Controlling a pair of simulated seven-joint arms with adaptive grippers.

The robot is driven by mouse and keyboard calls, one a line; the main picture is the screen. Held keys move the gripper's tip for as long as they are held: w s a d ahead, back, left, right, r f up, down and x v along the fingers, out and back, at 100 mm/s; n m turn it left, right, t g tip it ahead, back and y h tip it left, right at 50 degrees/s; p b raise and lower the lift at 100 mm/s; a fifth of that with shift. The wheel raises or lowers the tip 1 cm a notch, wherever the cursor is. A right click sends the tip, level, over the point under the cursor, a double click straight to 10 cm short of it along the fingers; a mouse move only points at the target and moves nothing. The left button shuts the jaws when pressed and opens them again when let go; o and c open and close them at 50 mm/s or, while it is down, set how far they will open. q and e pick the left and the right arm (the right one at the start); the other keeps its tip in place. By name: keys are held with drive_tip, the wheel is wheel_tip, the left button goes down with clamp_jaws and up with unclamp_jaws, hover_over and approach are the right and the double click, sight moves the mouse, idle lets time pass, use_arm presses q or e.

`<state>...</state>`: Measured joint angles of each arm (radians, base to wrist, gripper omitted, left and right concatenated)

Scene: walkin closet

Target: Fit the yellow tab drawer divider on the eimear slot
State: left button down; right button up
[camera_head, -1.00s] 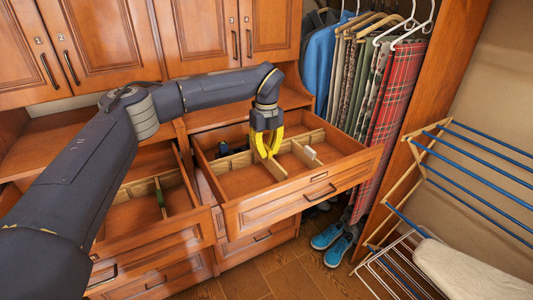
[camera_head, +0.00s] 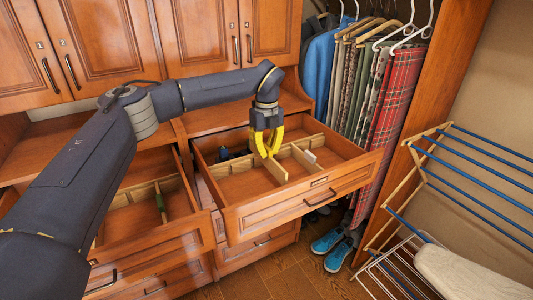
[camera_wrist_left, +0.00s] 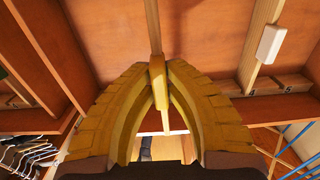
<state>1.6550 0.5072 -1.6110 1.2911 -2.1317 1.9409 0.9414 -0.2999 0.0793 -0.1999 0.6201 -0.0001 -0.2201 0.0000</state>
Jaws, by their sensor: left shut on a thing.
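The yellow tab drawer divider (camera_head: 279,172) is a thin light-wood panel in the open right drawer (camera_head: 262,215). My left gripper (camera_head: 267,154) has yellow fingers, points down over this drawer and is shut on the divider's top edge. My right gripper is not in view.
A divider with a white tab (camera_head: 309,156) stands to the right in the same drawer. A light-wood strip (camera_head: 240,160) crosses it, with a dark blue item (camera_head: 223,153) behind. The left drawer (camera_head: 150,245) is open with a green-tabbed divider (camera_head: 161,203). Clothes hang at back right.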

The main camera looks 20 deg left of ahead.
use_arm(q)
drive_tip(key=shift+r, duration=1.25)
